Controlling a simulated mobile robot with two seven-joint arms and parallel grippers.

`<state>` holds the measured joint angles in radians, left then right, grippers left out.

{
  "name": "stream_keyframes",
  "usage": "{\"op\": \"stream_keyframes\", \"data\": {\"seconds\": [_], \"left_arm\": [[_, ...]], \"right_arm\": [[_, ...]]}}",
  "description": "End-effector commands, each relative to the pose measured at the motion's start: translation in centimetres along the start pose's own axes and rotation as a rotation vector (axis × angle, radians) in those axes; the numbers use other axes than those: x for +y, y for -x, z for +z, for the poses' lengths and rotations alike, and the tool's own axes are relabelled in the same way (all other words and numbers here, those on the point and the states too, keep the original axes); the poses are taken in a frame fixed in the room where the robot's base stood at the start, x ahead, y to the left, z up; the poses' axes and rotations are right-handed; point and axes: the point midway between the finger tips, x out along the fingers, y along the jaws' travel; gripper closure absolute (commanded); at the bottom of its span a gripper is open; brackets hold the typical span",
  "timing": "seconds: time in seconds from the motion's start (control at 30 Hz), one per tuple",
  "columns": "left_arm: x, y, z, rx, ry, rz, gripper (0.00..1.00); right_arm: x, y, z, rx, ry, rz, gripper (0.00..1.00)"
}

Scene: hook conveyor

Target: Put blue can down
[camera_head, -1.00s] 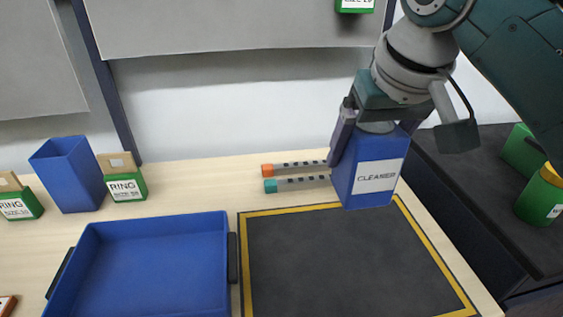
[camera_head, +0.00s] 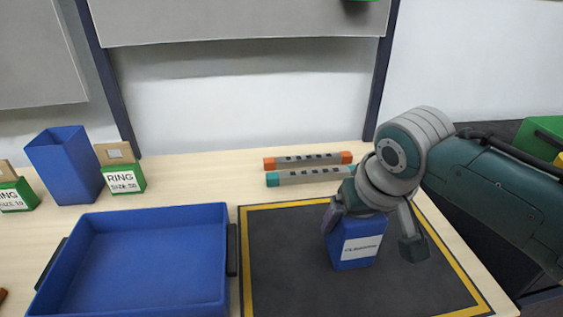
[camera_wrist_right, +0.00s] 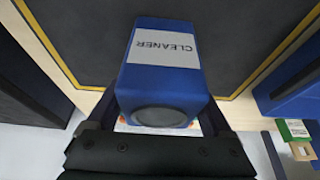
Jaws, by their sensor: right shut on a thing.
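The blue can (camera_head: 356,243), with a white CLEANER label, is upright over the dark mat with a yellow border (camera_head: 290,275). My right gripper (camera_head: 350,212) is shut on its upper part from above. I cannot tell whether the can's base touches the mat. In the right wrist view the can (camera_wrist_right: 160,75) sits between the fingers of my right gripper (camera_wrist_right: 160,125), with the mat (camera_wrist_right: 245,30) beyond it. My left gripper is not in view.
A blue tray (camera_head: 235,215) lies left of the mat. Two bars, one orange-ended (camera_head: 308,161) and one teal-ended (camera_head: 308,176), lie behind the mat. A blue bin (camera_head: 65,165) and green RING boxes (camera_head: 124,180) stand at the left. The mat's front left is clear.

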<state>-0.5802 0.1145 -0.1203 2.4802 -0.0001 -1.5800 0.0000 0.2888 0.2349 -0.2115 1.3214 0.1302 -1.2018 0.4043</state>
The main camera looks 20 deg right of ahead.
Motion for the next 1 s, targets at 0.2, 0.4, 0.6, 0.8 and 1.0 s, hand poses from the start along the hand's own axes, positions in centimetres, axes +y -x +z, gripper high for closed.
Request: {"op": "stream_keyframes", "data": {"seconds": [0.2, 0.4, 0.6, 0.8, 1.0], "left_arm": [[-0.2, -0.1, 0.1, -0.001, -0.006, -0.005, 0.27], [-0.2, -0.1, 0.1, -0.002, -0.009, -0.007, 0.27], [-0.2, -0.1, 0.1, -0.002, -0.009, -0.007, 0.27], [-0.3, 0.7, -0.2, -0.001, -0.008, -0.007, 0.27], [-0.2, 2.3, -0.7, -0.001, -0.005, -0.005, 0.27]], "right_arm": [[0.0, -0.1, -0.1, 0.003, 0.000, -0.001, 1.00], [0.0, -0.2, 0.1, 0.001, 0.000, 0.000, 0.00], [0.0, -0.2, 0.1, 0.001, 0.000, 0.000, 0.00], [0.0, 1.4, -0.2, 0.001, 0.000, -0.001, 0.00], [0.0, 5.5, -0.3, 0.004, 0.000, -0.001, 0.00]]}}
